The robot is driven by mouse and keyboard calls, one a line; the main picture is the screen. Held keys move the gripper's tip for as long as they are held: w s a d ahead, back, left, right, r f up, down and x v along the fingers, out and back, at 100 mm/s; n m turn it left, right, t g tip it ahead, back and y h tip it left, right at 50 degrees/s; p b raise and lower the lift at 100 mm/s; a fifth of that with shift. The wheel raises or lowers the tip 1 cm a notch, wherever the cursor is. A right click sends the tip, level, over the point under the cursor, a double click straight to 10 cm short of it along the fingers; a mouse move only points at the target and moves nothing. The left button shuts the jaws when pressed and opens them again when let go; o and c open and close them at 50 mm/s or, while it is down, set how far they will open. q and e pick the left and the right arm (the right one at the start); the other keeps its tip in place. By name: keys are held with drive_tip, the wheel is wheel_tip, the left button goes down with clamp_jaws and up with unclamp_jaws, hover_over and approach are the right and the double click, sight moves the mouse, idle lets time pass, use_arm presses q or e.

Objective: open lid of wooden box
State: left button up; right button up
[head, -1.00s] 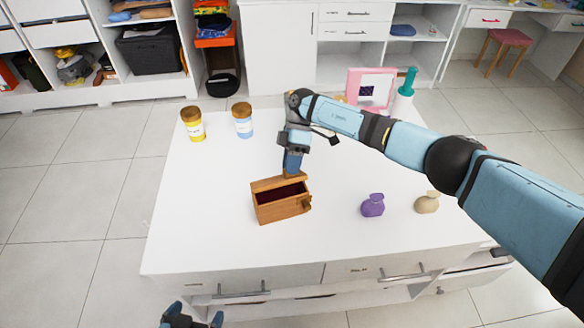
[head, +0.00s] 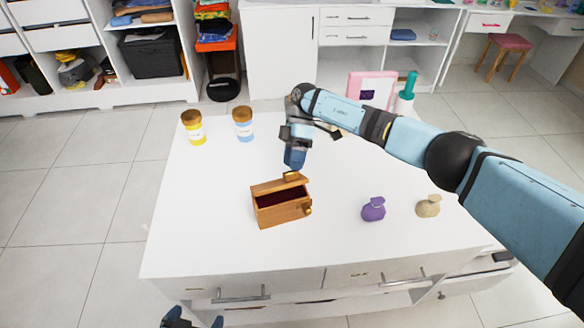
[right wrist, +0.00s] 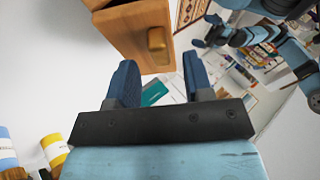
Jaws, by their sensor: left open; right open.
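The wooden box (head: 284,212) stands on the white table with its dark red interior showing. Its lid (head: 279,185) is raised along the far side, and a small knob-like piece (head: 291,176) shows at the lid's top. My right gripper (head: 294,168) is just above and behind the lid. In the right wrist view its blue fingers (right wrist: 160,82) are apart with nothing between them. The box (right wrist: 123,30) shows at the top of that view, beyond the fingertips, with a wooden knob. My left gripper (head: 192,322) is open at the bottom edge of the head view, partly cut off.
A yellow jar (head: 194,128) and a blue jar (head: 243,125) stand at the table's back left. A purple pouch (head: 373,209) and a beige pouch (head: 428,206) are right of the box. The table's left and front parts are clear.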

drive_tip(key=b+v, duration=0.2)
drive_tip(key=v, duration=0.9)
drive_tip(key=shift+w+r+b, duration=0.15)
drive_tip(key=shift+r+b, duration=0.05)
drive_tip(key=shift+b, duration=0.15)
drive_tip(key=shift+d, duration=0.1)
